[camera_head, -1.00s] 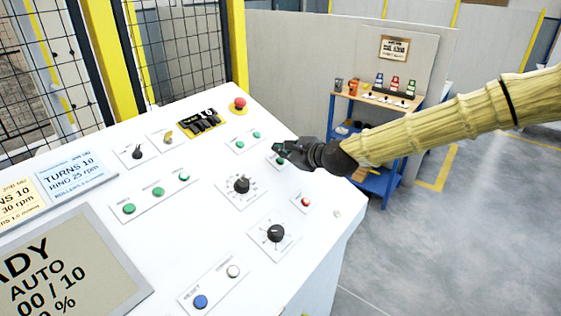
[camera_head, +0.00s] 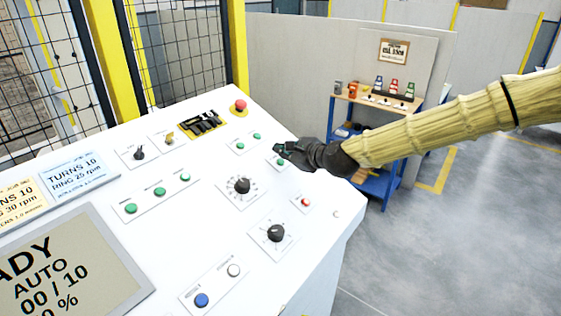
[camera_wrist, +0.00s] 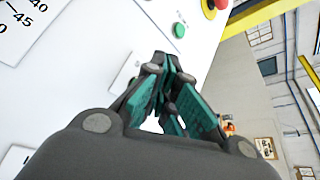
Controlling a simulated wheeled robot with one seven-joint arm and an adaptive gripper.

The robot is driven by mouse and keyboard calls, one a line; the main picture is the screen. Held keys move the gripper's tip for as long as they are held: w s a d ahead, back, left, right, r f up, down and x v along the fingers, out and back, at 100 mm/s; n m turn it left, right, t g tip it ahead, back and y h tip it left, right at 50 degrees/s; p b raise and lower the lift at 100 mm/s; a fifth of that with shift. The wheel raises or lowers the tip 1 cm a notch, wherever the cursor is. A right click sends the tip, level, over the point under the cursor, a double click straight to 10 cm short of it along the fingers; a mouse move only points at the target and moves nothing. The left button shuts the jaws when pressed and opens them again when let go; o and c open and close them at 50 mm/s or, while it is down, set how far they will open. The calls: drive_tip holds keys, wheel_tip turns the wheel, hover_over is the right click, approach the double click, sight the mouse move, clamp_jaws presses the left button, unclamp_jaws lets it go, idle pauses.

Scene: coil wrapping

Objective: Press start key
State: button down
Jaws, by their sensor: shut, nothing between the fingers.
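The white control panel (camera_head: 225,135) carries several green buttons. One green button (camera_head: 281,161) sits on a small label plate right beside my fingertips, partly covered by them; its label is too small to read, so I cannot tell if it is the start key. My gripper (camera_head: 277,149) is shut and empty over the panel's right edge. In the wrist view my gripper (camera_wrist: 166,68) points at the panel, its fingertips over a white plate; no button shows under them. I cannot tell whether the fingertips touch the panel.
A red emergency button (camera_head: 240,105), black dials (camera_head: 242,185), a red button (camera_head: 306,202) and a blue button (camera_head: 201,300) are on the panel. A display (camera_head: 65,270) is at lower left. A mesh fence (camera_head: 185,45) stands behind; a blue bench (camera_head: 375,185) stands beyond.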

drive_tip(key=shift+s+a, duration=0.1)
drive_tip(key=shift+a+f+b, duration=0.1)
drive_tip(key=shift+f+b, duration=0.25)
